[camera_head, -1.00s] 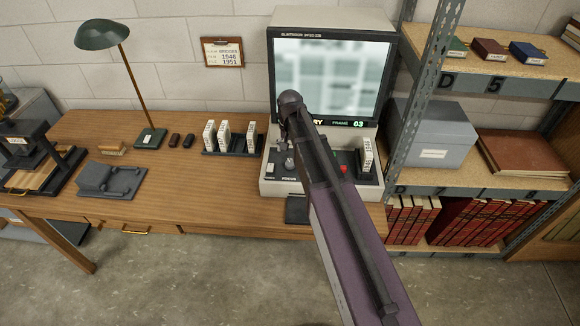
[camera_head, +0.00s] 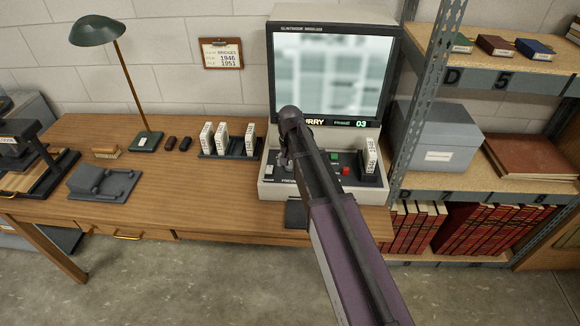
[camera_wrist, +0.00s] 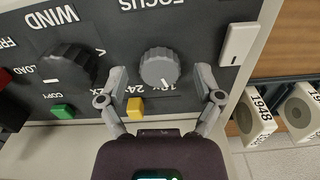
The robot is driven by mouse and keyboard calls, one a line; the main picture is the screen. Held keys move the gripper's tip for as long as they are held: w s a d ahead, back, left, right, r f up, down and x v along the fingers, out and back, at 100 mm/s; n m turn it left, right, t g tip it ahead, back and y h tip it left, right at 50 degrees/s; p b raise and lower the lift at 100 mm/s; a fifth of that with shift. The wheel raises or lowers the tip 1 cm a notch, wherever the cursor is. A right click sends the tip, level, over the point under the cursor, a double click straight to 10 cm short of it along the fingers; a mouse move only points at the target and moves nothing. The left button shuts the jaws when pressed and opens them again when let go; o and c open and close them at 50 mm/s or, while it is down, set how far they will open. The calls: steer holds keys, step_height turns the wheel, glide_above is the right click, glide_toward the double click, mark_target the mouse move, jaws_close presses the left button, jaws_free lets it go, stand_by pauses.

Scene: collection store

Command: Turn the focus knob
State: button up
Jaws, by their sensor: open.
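The focus knob (camera_wrist: 159,67) is a light grey round knob with a white pointer mark, near the "FOCUS" lettering on the reader's dark panel in the wrist view. My gripper (camera_wrist: 162,74) is open, with one finger on each side of this knob and visible gaps between. The knob is not gripped. In the head view my arm hides most of the gripper and the knob area. The microfilm reader (camera_head: 265,185) stands on the desk; its screen (camera_head: 330,75) shows a blurred picture, with "FRAME 03" below.
A larger black knob (camera_wrist: 70,65) by "WIND", a green button (camera_wrist: 63,111), a yellow button (camera_wrist: 135,108) and a white switch (camera_wrist: 238,43) surround the focus knob. A rack of white boxes (camera_head: 222,140) stands left of the reader. Metal shelving (camera_head: 410,100) stands close on the right.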

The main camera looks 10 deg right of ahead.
stand_by(0.3)
steer(key=c, duration=1.2)
steer(key=shift+o, duration=0.2)
steer(key=shift+n, duration=0.5)
steer(key=n, duration=0.2)
steer(key=shift+n, duration=0.4)
steer(key=shift+s+n, duration=0.1)
steer(key=shift+n, duration=2)
